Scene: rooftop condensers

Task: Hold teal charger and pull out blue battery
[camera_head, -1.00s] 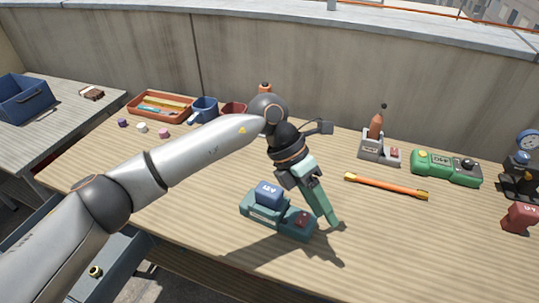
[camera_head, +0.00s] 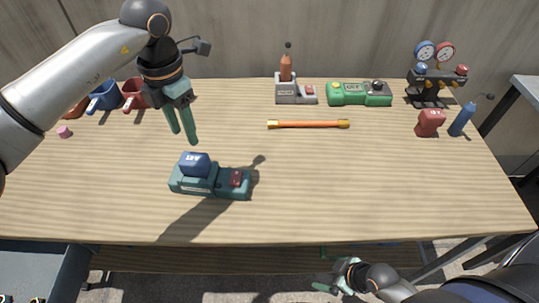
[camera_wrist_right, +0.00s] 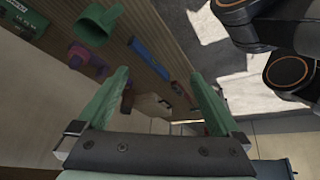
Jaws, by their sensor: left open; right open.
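The teal charger (camera_head: 222,182) lies on the wooden table left of the middle, with a red part on its right end. The blue battery (camera_head: 195,164) sits upright in the charger's left end. My left gripper (camera_head: 182,136) is open and empty, pointing down. In the picture it is just above the battery and apart from it. My right gripper (camera_head: 330,279) is open and low at the table's front edge, away from the charger. Its two green fingers are spread in the right wrist view (camera_wrist_right: 161,80), with nothing held between them.
Behind stand a grey charger with an orange-brown bottle-like item (camera_head: 286,68), a green device (camera_head: 359,94) and a gauge stand (camera_head: 428,88). An orange rod (camera_head: 308,124) lies mid-table. A red block (camera_head: 430,122) and blue bottle (camera_head: 463,119) stand right. Table right of the charger is clear.

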